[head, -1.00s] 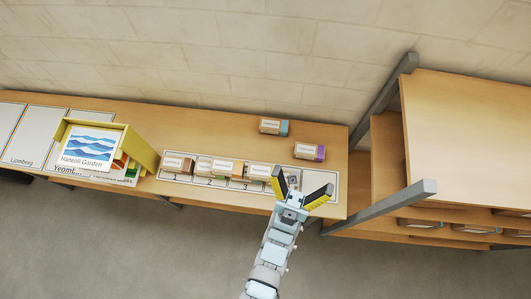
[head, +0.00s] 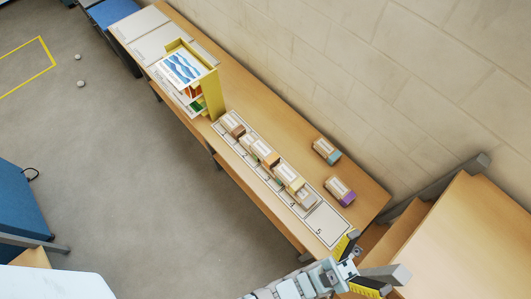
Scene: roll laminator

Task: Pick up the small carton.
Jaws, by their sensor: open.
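Several small cartons are in view, and I cannot tell which one the task means. A row of brown and tan cartons (head: 264,151) stands on a white numbered strip (head: 322,228), whose slot 5 is bare. A carton with a teal end (head: 326,151) and a carton with a purple end (head: 340,190) lie apart behind the strip. My gripper (head: 368,262), with yellow-lined fingers, is open and empty. In the picture it is beyond the slot 5 end of the strip, apart from the cartons; its height is unclear.
A yellow holder (head: 211,97) with a wave-picture card stands at the strip's far end. The wooden shelf unit (head: 470,235) with a grey bar (head: 440,178) is close to my gripper at the right. The wall runs behind the table. Open floor (head: 150,170) lies at left.

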